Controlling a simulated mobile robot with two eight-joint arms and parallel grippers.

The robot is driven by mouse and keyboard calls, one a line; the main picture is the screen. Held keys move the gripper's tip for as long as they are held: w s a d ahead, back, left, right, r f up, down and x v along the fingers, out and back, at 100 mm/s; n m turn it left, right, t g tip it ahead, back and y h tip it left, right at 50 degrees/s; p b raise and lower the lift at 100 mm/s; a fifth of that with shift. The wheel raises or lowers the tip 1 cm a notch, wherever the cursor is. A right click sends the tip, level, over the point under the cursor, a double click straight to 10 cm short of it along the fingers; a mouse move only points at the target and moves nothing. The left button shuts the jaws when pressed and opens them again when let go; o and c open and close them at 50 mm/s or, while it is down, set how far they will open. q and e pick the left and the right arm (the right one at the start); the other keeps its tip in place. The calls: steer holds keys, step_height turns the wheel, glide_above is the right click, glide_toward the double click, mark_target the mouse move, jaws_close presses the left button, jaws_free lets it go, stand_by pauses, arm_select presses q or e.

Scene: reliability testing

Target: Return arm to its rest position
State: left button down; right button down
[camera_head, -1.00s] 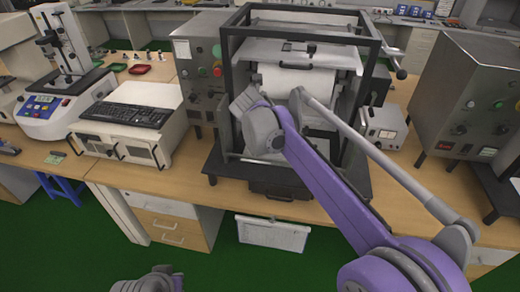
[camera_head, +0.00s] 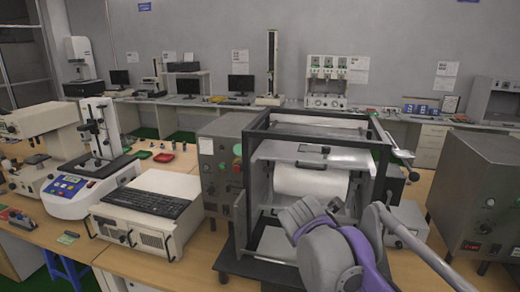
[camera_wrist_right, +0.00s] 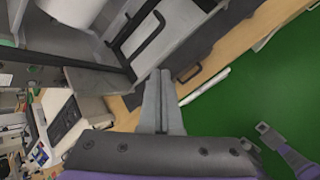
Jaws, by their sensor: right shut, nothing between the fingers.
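My right arm comes in from the bottom right of the head view, purple and grey. Its grey wrist end (camera_head: 302,218) is in front of the open black-framed machine (camera_head: 243,190); the fingertips are hard to make out there. In the right wrist view my right gripper (camera_wrist_right: 163,75) has its two grey fingers together, with nothing between them. The fingers point toward the machine's dark base and the bench edge (camera_wrist_right: 238,38). A grey and purple arm end (camera_wrist_right: 268,132), which looks like my left one, hangs over the green floor; its jaws are too small to read.
A control box (camera_head: 222,165) and a white unit with a keyboard (camera_head: 150,203) stand left of the machine. A grey cabinet (camera_head: 480,200) stands to the right. The wrist view shows open green floor (camera_wrist_right: 235,105) beyond the bench edge. A back bench holds monitors (camera_head: 242,84).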

steer(key=s+d+f+m+g+y, duration=0.1)
steer(key=s+d+f+m, duration=0.1)
steer(key=s+f+m, duration=0.8)
steer(key=s+d+f+m+g+y, duration=0.1)
steer(key=s+d+f+m, duration=0.2)
steer(key=s+f+m, duration=0.8)
steer(key=s+m, duration=0.1)
steer(key=s, duration=0.4)
steer(key=shift+s+d+m, duration=0.15)
steer(key=shift+s+m, duration=0.05)
steer(key=shift+m, duration=0.2)
